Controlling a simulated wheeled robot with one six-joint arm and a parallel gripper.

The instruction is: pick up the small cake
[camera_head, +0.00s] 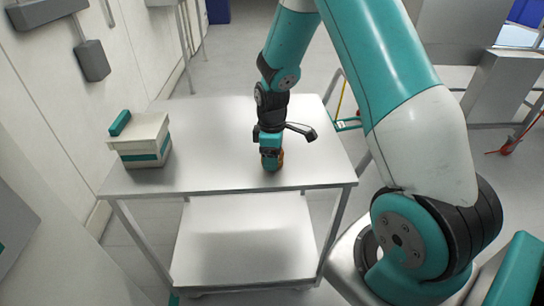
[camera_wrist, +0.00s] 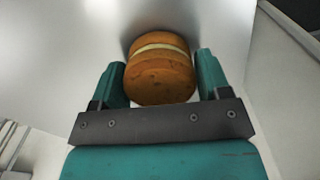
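The small cake (camera_wrist: 160,78) is round and brown with a pale cream layer across it. In the wrist view it stands between the two teal fingers of my gripper (camera_wrist: 161,82). A narrow gap shows by the right finger, and the left finger is very close to the cake; I cannot tell whether it touches. In the head view my gripper (camera_head: 271,162) points down at the table top, and only a brown edge of the cake (camera_head: 281,158) shows beside it. The rest of the cake is hidden there.
The metal table (camera_head: 215,150) has a lower shelf (camera_head: 245,245). A white box with a teal band (camera_head: 142,142) stands at its left end. The table top between box and gripper is clear. A wall with grey fittings runs along the left.

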